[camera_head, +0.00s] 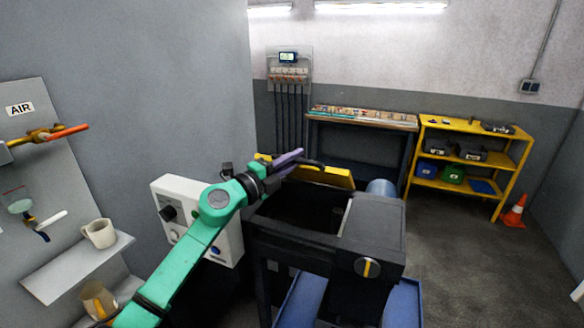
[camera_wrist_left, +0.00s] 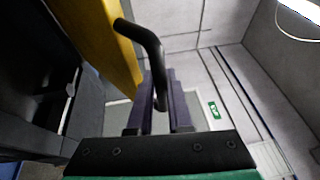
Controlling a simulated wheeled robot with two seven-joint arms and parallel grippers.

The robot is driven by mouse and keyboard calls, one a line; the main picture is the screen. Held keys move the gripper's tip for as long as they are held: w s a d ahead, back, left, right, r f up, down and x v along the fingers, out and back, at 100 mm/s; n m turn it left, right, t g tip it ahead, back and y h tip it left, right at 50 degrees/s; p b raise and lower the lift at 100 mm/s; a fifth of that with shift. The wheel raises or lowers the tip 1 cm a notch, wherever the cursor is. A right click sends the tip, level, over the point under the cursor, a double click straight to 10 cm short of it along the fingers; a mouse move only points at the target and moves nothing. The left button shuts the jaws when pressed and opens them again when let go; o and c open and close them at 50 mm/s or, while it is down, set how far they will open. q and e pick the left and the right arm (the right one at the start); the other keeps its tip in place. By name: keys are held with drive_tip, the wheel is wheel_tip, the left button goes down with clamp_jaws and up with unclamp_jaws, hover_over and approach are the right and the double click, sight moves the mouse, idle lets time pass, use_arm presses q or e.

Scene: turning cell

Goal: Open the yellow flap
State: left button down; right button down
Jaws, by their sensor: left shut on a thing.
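The yellow flap (camera_head: 335,178) stands tilted up at the back of the dark machine (camera_head: 372,238), and the machine's dark opening shows in front of it. In the left wrist view the flap (camera_wrist_left: 98,35) is at the upper left, with a bent black handle (camera_wrist_left: 150,40) on it. My left gripper (camera_head: 296,158) is at the handle, and its purple fingers (camera_wrist_left: 160,100) are shut on the handle bar. The fingers partly hide the handle in the head view. My right gripper is not in view.
A white control box (camera_head: 185,215) with knobs stands left of the machine, close to my left arm. A wall shelf with a mug (camera_head: 100,233) is at the left. A workbench (camera_head: 360,118) and yellow rack (camera_head: 470,150) stand behind.

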use_arm(q)
drive_tip(key=shift+r, duration=0.1)
drive_tip(key=c, duration=0.8)
unclamp_jaws()
drive_tip(key=shift+c, duration=0.2)
drive_tip(key=b+v, duration=0.5)
drive_tip(key=v, duration=0.9)
drive_tip(key=shift+s, duration=0.2)
